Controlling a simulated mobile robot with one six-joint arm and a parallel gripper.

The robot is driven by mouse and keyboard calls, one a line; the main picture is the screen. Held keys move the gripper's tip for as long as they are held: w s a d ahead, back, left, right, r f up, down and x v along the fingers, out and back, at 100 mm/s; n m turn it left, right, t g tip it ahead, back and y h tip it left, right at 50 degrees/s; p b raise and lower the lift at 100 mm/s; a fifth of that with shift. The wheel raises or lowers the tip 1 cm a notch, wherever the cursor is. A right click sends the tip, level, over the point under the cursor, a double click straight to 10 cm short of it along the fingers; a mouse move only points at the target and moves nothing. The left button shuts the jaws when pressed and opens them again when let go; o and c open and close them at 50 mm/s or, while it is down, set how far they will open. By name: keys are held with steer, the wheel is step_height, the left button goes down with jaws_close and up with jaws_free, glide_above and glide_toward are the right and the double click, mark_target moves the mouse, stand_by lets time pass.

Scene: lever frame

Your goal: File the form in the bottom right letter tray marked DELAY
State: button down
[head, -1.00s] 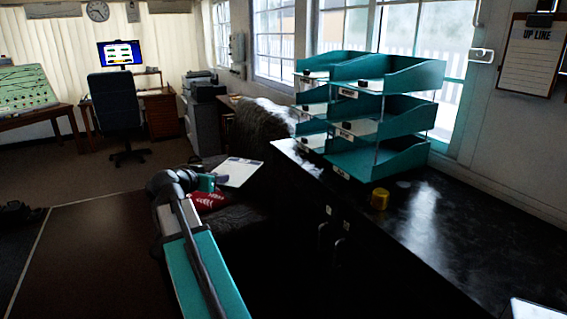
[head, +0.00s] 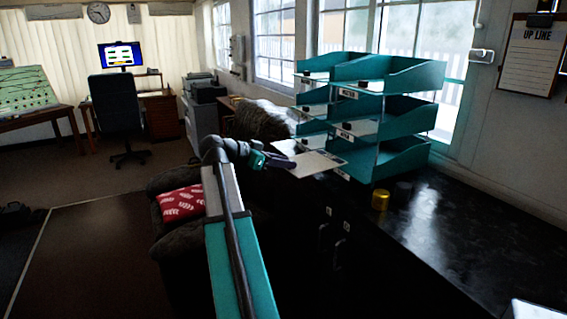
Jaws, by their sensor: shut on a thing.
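My gripper (head: 284,162) is shut on the form (head: 316,163), a pale sheet held out flat to its right. The form is in front of the lower part of the teal letter trays (head: 400,75), which stand in two stacks on the black counter. The bottom right letter tray (head: 395,160) is open at its front left; the form overlaps that front edge in the picture, and I cannot tell whether it touches or has entered. The form partly hides the tray's front label, and the label words are too small to read.
A dark armchair with a red cushion (head: 181,204) is below my arm. Windows are behind the trays.

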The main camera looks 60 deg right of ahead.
mark_target(335, 158)
steer(key=shift+d, duration=0.1)
steer(key=shift+s+d+f+p, duration=0.2)
steer(key=shift+s+d+p, duration=0.7)
steer(key=shift+s+d, duration=1.45)
steer(key=shift+s+d+f+p, duration=0.15)
steer(key=shift+s+d+p, duration=1)
steer(key=shift+d, duration=2.25)
steer(key=shift+s+d+f+p, duration=0.2)
steer(key=shift+s+d+p, duration=0.5)
steer(key=shift+s+d, duration=1.75)
steer(key=shift+w+d+f, duration=0.1)
steer(key=shift+w+d, duration=0.15)
steer(key=shift+d, duration=0.4)
steer(key=shift+s+d+f+b, duration=0.1)
steer(key=shift+d+f+b, duration=0.05)
steer(key=shift+f+b, duration=0.35)
steer(key=shift+s+d+f+b, duration=0.35)
steer(key=shift+d+f+b, duration=0.15)
steer(key=shift+f+b, duration=0.15)
steer(key=shift+s+d+f+b, duration=0.35)
steer(key=shift+d+f+b, duration=0.15)
steer(key=shift+b, duration=0.2)
steer(key=shift+f+b, duration=0.45)
steer(key=shift+b, duration=0.1)
steer(key=c, duration=1.3)
jaws_free()
steer(key=shift+c, duration=0.2)
